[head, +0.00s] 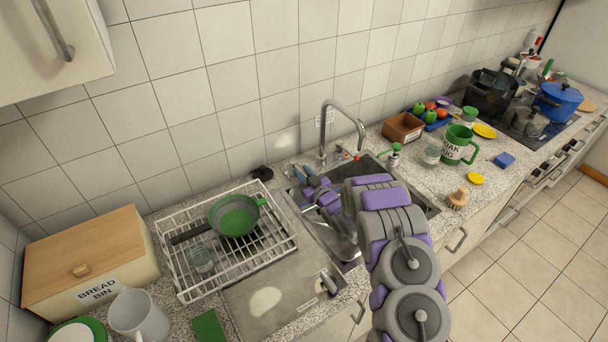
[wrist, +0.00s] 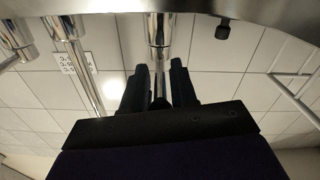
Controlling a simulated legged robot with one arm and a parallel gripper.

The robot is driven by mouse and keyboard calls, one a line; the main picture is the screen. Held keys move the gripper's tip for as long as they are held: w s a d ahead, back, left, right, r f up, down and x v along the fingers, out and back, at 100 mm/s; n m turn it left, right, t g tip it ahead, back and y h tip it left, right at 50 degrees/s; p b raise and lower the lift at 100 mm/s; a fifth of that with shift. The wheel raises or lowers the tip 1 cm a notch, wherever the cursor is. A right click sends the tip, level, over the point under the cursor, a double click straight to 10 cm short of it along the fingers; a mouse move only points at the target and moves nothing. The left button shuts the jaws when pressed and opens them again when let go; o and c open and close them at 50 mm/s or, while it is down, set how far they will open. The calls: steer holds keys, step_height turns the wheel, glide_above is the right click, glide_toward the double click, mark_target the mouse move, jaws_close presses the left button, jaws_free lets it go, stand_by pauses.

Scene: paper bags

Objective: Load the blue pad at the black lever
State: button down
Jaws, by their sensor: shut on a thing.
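A blue pad (head: 504,159) lies flat on the counter right of the sink, well away from my gripper. My gripper (head: 310,185) is low over the left part of the sink, in front of the tap. In the wrist view its two dark fingers (wrist: 160,85) are close together with a narrow thing between them. I cannot make out what it is; a chrome post (wrist: 158,35) stands in line behind it. A small black thing (head: 262,172) sits on the counter behind the dish rack. I cannot tell whether it is the black lever.
The chrome tap (head: 325,135) rises behind the sink. A wire dish rack (head: 170,258) with a green pan (head: 234,215) stands left. A green mug (head: 459,145), yellow lids and a brush (head: 457,198) occupy the right counter. My arm covers much of the sink.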

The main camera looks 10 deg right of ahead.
steer(key=shift+s+a+r+m+t+h+p, duration=0.15)
steer(key=shift+a+m+h, duration=0.15)
steer(key=shift+h, duration=0.2)
steer(key=shift+a+f+m+t+h+p, duration=0.1)
steer(key=shift+a+m+t+h, duration=0.1)
steer(key=shift+m+h, duration=0.25)
steer(key=shift+s+a+r+m+t+h+p, duration=0.15)
steer(key=shift+a+m+h, duration=0.1)
steer(key=shift+h, duration=0.3)
steer(key=shift+w+f, duration=0.1)
steer(key=shift+f, duration=0.05)
steer(key=c, duration=0.9)
jaws_free()
steer(key=shift+c, duration=0.2)
steer(key=v, duration=0.7)
steer(key=shift+s+p, duration=0.25)
steer(key=shift+p, duration=0.05)
